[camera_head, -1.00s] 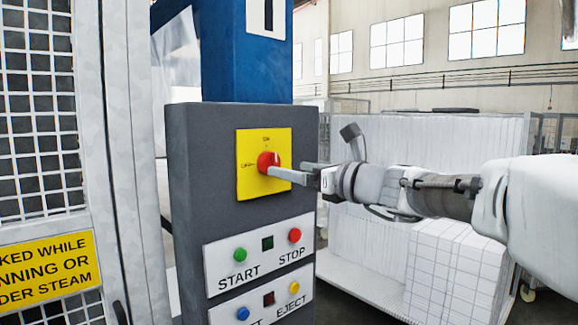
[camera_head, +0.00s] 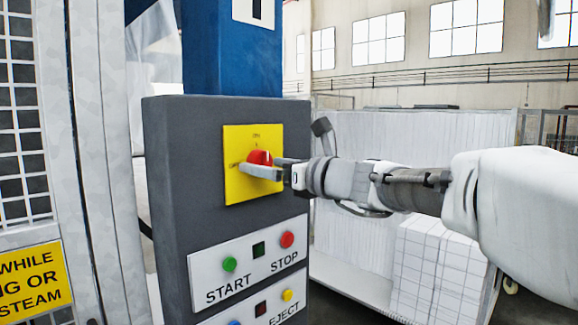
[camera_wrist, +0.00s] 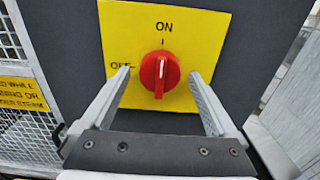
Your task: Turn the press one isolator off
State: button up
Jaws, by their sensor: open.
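The isolator is a red rotary knob (camera_wrist: 160,73) on a yellow plate (camera_head: 237,188), high on the dark grey control post. In the wrist view the plate is marked ON at the top and OFF at the left. The knob's white line stands upright, in line with the ON mark. My gripper (camera_wrist: 161,85) is open, with one finger on each side of the knob and a gap to it on both sides. In the head view my gripper (camera_head: 262,168) covers the lower part of the knob. I cannot tell how far the fingertips are from the plate.
Below the plate are a green START button (camera_head: 230,264), a red STOP button (camera_head: 287,239) and a yellow EJECT button (camera_head: 287,295). A mesh guard (camera_head: 25,120) with a yellow sign stands at left. White foam blocks (camera_head: 437,262) stand behind my arm at right.

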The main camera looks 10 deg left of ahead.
jog(key=c, duration=1.4)
jog(key=shift+o, duration=0.2)
jog(key=shift+n+b, duration=0.3)
jog(key=shift+b, duration=0.2)
jog(key=n+b, duration=1.2)
jog(key=shift+d+n, duration=0.1)
jog(key=shift+n, duration=0.2)
jog(key=shift+r+n+b, duration=0.15)
jog(key=shift+n+b, duration=1.55)
jog(key=shift+n, duration=0.6)
